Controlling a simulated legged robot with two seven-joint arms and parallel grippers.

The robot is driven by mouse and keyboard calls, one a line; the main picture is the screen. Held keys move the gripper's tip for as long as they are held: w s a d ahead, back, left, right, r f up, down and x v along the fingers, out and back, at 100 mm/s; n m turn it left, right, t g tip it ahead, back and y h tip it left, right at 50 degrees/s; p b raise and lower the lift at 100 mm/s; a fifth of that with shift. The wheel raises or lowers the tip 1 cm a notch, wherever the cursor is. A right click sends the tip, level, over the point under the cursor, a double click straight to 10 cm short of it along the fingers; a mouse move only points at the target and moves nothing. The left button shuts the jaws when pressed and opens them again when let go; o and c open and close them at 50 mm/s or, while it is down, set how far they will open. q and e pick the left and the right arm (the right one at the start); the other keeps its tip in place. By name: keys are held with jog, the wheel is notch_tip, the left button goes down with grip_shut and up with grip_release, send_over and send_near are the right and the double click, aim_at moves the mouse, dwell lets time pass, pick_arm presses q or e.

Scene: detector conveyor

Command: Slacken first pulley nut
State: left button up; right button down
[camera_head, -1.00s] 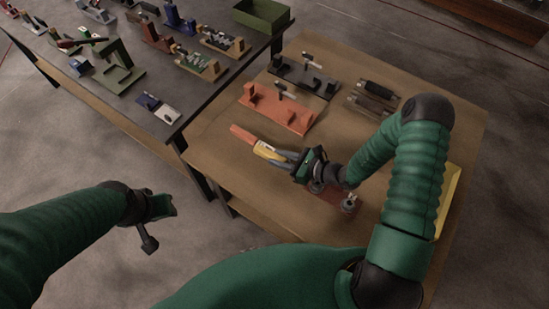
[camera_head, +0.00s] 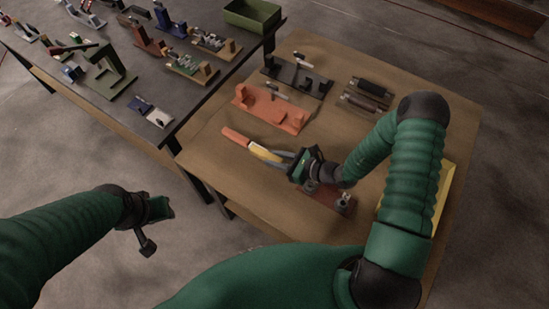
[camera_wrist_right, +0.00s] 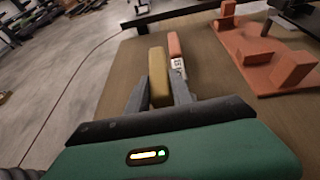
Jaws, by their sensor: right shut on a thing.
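My right gripper (camera_head: 277,157) is over the brown table. It is shut on a tool with a yellow part (camera_head: 262,152) and an orange end (camera_head: 235,137), which points to the upper left. In the right wrist view the yellow part (camera_wrist_right: 158,76) sits between the two grey fingers, with the orange end (camera_wrist_right: 174,46) beyond. A dark red plate with round grey pieces (camera_head: 342,201) lies just right of and below my right gripper, partly covered by it. I cannot make out a pulley nut. My left gripper (camera_head: 160,209) hangs off the table, over the floor; its jaw state is unclear.
An orange tray (camera_head: 270,112) with a hammer-like tool and a black tray (camera_head: 300,76) lie farther back on the brown table (camera_head: 215,165). Dark cylinders (camera_head: 367,97) lie to the right. A yellow item (camera_head: 447,180) is partly behind my right arm. A grey table with fixtures stands left.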

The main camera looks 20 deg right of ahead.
jog(key=shift+a+r, duration=0.15)
jog(key=shift+a, duration=0.95)
jog(key=shift+d, duration=0.25)
pick_arm(q)
jog(key=shift+a, duration=0.1)
jog(key=shift+a, duration=0.1)
pick_arm(e)
jog(key=shift+a, duration=0.15)
